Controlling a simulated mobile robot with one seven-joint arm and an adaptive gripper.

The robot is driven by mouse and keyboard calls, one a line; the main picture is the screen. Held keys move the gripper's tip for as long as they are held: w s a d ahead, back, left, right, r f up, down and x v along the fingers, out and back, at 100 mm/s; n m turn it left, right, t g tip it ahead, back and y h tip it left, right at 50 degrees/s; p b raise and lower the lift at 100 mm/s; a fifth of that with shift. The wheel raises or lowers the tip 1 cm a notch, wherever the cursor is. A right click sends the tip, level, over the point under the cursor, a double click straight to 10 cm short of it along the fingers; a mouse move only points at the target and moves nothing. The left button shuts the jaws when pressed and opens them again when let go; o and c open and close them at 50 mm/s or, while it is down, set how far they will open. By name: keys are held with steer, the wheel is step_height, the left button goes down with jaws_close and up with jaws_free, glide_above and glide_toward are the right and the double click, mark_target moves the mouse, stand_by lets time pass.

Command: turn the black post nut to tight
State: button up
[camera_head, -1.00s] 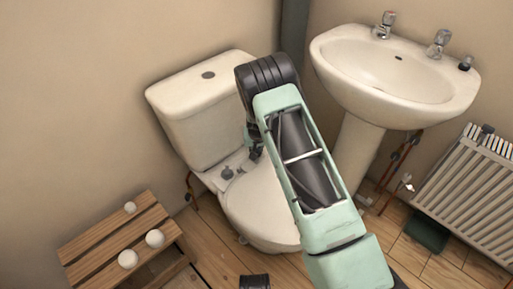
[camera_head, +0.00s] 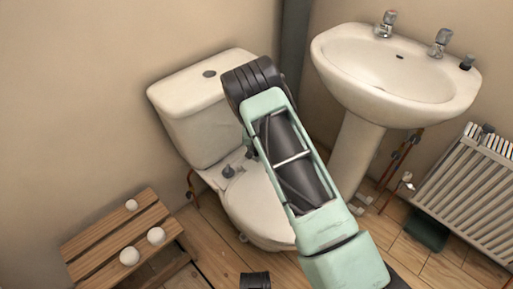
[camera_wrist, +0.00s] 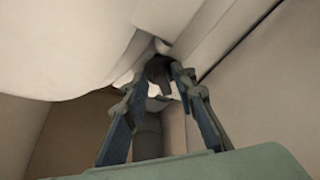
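In the wrist view, a dark, nearly black nut (camera_wrist: 158,70) sits beneath pale ceramic, with a small pale piece around it. My gripper (camera_wrist: 157,82) points at it with its two blue-grey fingers spread. The fingertips lie on either side of the nut; the right tip looks very close, and I cannot tell whether either touches. In the head view, my green and black arm crosses in front of the toilet (camera_head: 195,110) and hides most of the gripper and the nut. A grey fitting (camera_head: 229,171) shows at the back of the toilet seat.
A basin (camera_head: 395,75) on a pedestal stands at the right, with pipes and a radiator (camera_head: 470,190) beyond. A slatted wooden stool (camera_head: 115,235) with white round items stands at the left. A dark cylinder (camera_head: 255,281) is on the wooden floor.

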steer(key=shift+a+r, duration=0.1)
steer(key=shift+r, duration=0.25)
steer(key=v, duration=1.1)
steer(key=shift+s, duration=0.25)
steer(key=shift+r, duration=0.1)
